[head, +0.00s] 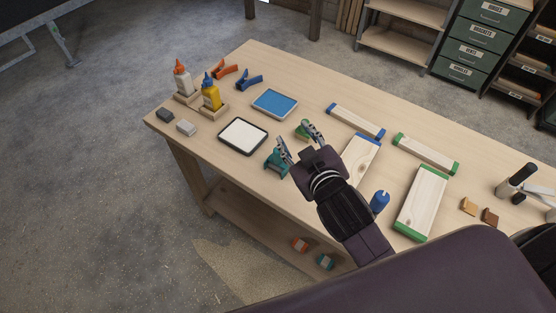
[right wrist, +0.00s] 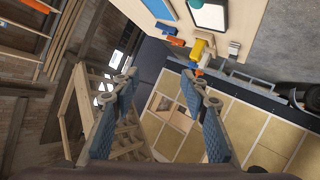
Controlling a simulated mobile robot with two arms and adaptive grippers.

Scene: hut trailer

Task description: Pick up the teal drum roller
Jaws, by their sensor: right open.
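The teal drum roller (head: 276,161) stands on the wooden workbench, near its front edge, in the head view. My right gripper (head: 300,138) is open above the bench, its near fingertip just right of and above the teal roller in the picture. I cannot tell whether they touch. A green roller-like piece (head: 302,130) lies by the other finger, partly hidden. In the right wrist view my gripper (right wrist: 159,77) has its fingers apart with nothing between them. A teal round shape (right wrist: 194,3) is cut off at the top edge there. My left gripper is out of view.
On the workbench (head: 240,82), a white tray (head: 243,136) and a blue tray (head: 275,103) stand left of the gripper. Glue bottles (head: 211,93) stand farther left.

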